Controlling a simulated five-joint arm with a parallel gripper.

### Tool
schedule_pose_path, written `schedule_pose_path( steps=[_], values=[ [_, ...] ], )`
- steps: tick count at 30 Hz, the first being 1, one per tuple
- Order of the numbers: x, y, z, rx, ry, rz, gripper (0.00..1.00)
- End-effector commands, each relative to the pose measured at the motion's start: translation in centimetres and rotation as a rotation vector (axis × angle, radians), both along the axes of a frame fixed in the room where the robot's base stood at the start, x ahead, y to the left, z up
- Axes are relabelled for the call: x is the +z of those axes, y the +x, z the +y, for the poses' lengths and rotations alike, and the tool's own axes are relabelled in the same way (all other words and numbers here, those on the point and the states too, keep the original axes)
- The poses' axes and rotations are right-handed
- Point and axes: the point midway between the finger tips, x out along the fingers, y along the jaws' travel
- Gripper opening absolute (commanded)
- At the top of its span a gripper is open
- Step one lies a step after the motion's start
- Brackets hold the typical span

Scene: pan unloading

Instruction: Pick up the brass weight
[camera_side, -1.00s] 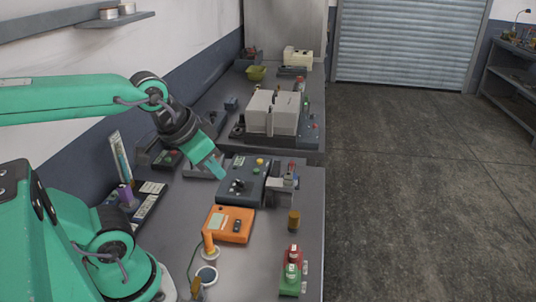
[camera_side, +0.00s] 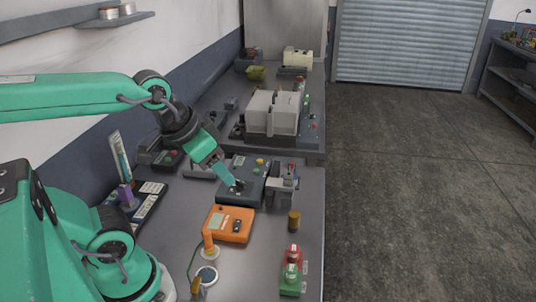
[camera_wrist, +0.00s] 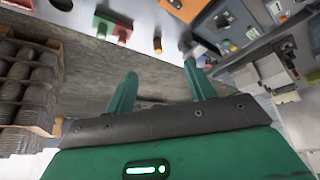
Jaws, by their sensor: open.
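A brass-coloured cylinder (camera_side: 293,219), which looks like the brass weight, stands upright near the right edge of the bench. It also shows in the wrist view (camera_wrist: 157,45), beyond the gap between my fingers. My gripper (camera_side: 231,182) is over the dark blue-grey instrument (camera_side: 250,166), to the left of and farther back than the cylinder. In the wrist view my gripper's fingers (camera_wrist: 160,73) are spread with nothing between them. The fingertips partly cover the instrument in the side view, and I cannot tell whether they touch it.
An orange meter (camera_side: 229,224) lies nearer the camera. Red and green blocks (camera_side: 291,271) stand at the front right. A grey fixture (camera_side: 281,185) stands right of the instrument. The bench around the cylinder (camera_side: 272,238) is clear; its right edge is close.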

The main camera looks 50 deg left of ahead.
Motion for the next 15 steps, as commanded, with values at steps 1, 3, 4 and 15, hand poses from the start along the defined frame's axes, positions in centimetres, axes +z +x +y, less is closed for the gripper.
schedule_pose_path(
  steps=[1,3,4,15],
  values=[
    [0.0,0.3,0.0,0.005,-0.003,0.008,0.54],
    [-0.1,0.7,-0.1,0.017,-0.01,0.02,0.54],
    [-0.1,1.0,-0.1,0.024,-0.014,0.027,0.54],
    [-1.2,5.8,-0.4,0.155,-0.073,0.14,0.54]
  ],
)
